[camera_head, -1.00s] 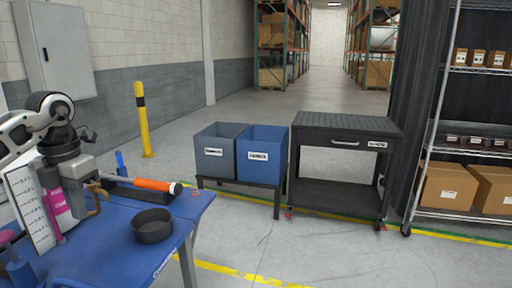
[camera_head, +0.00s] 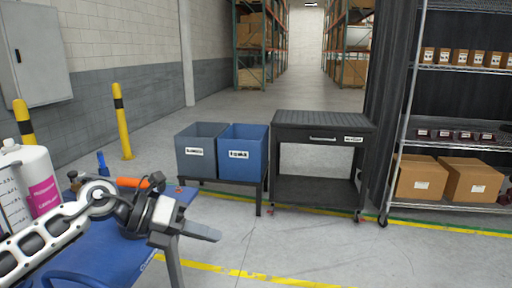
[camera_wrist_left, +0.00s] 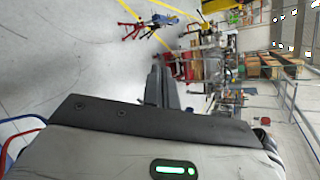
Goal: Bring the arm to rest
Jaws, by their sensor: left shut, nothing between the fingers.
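My left arm comes in from the lower left in the head view and reaches across the blue table (camera_head: 95,250). My left gripper (camera_head: 215,235) is at the table's right edge, pointing right over the floor. Its fingers are together and hold nothing. In the left wrist view the closed fingers (camera_wrist_left: 160,85) stick up past the dark gripper body, with open floor around them. My right gripper is not in view.
A white bottle with a pink label (camera_head: 42,190) and an orange handle (camera_head: 150,182) are on the table behind my arm. Grey (camera_head: 195,165) and blue (camera_head: 240,168) bins stand beyond, beside a black cart (camera_head: 318,140). Floor right of the table is clear.

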